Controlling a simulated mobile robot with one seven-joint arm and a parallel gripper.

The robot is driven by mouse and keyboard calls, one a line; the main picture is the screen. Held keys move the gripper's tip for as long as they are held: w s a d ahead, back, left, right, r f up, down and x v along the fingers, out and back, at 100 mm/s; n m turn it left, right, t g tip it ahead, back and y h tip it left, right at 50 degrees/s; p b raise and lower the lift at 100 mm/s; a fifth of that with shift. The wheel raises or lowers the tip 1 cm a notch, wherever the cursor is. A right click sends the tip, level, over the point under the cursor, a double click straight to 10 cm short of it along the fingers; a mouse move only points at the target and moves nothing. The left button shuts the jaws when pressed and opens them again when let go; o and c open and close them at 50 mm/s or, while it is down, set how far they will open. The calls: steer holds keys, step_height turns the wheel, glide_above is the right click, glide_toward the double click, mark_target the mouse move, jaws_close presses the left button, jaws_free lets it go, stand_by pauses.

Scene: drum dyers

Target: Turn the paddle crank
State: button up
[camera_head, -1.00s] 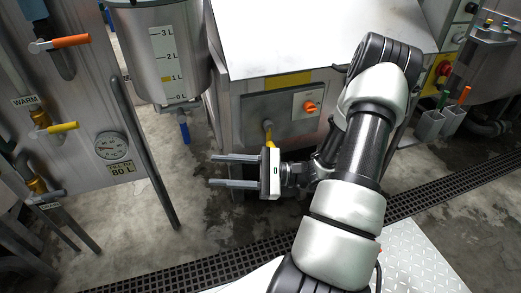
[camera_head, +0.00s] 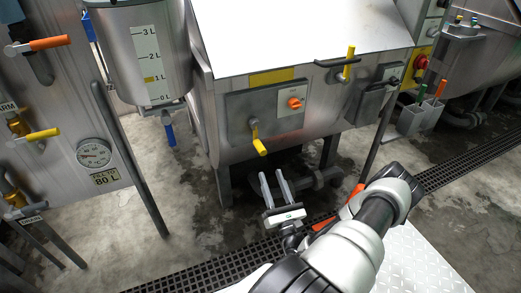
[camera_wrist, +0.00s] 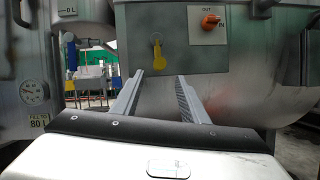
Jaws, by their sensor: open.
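A crank with an upright yellow grip (camera_head: 349,62) on a dark horizontal bar stands at the upper right front of the steel vat (camera_head: 235,148) in the head view; I take it as the paddle crank. A yellow lever (camera_head: 258,143) hangs from the vat's front plate, left of the crank. This lever also shows in the wrist view (camera_wrist: 159,58), above and beyond my fingers. My gripper (camera_head: 272,174) is open and empty, low in front of the vat, its fingers pointing at it. In the wrist view the gripper (camera_wrist: 160,79) has nothing between its fingers, and I cannot see the crank.
An orange knob (camera_head: 294,103) sits on the front plate. A measuring cylinder (camera_head: 145,55) and a panel with a gauge (camera_head: 94,153) stand at left. A red button (camera_head: 421,62) and a grey holder (camera_head: 423,117) are at right. An orange part shows beside my arm.

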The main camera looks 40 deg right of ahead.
mark_target(258, 141)
steer(key=b+x, duration=0.1)
steer(key=x, duration=1.1)
steer(key=shift+w, duration=0.1)
jaws_close()
